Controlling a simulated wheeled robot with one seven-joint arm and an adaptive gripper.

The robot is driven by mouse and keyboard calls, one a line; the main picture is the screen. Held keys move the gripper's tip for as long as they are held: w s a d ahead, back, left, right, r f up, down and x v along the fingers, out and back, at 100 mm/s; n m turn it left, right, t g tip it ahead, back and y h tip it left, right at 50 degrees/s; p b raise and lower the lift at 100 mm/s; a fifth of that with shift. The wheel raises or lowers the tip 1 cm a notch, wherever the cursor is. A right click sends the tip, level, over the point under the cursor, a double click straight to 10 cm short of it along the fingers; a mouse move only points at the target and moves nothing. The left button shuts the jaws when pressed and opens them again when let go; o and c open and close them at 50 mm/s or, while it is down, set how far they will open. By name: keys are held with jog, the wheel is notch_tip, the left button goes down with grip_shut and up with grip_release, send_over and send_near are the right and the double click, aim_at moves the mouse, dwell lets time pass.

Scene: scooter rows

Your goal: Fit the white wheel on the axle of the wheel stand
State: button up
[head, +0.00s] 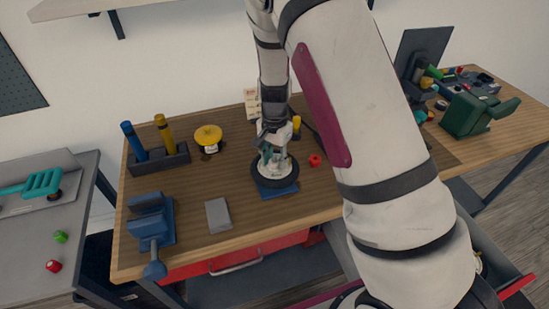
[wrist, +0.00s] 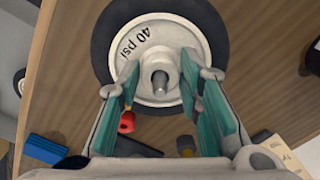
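The white wheel (head: 259,180), with a black tyre and a pale hub, lies flat on the blue base of the wheel stand (head: 287,191) near the front of the workbench. In the wrist view the white wheel (wrist: 163,24) carries the marking "40 psi". The grey axle end (wrist: 160,82) of the wheel stand shows in the middle of its hub, so the wheel appears to be around the axle. My gripper (head: 274,150) is directly above the hub. In the wrist view its teal-padded fingers (wrist: 160,90) stand on both sides of the hub's raised centre and appear to touch it. The seating underneath is hidden.
A grey block (head: 218,215) and a blue vise (head: 152,227) lie to the left. A yellow wheel (head: 208,136) and a holder with upright handles (head: 160,160) stand behind them. A small red piece (head: 315,160) is close to the right. Bare bench lies between these things.

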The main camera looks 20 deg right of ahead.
jog(key=shift+o, duration=1.2)
notch_tip(320, 180, up, 12)
jog(key=s+r+n+t+y, duration=0.15)
jog(key=s+r+n, duration=0.35)
jog(key=s+r, duration=0.7)
jog(key=s+r+n+t+h+b, duration=0.1)
jog(key=s+r+n+t, duration=0.3)
jog(key=s, duration=0.9)
notch_tip(320, 180, up, 3)
jog(key=shift+f+n, duration=0.2)
jog(key=shift+n, duration=0.7)
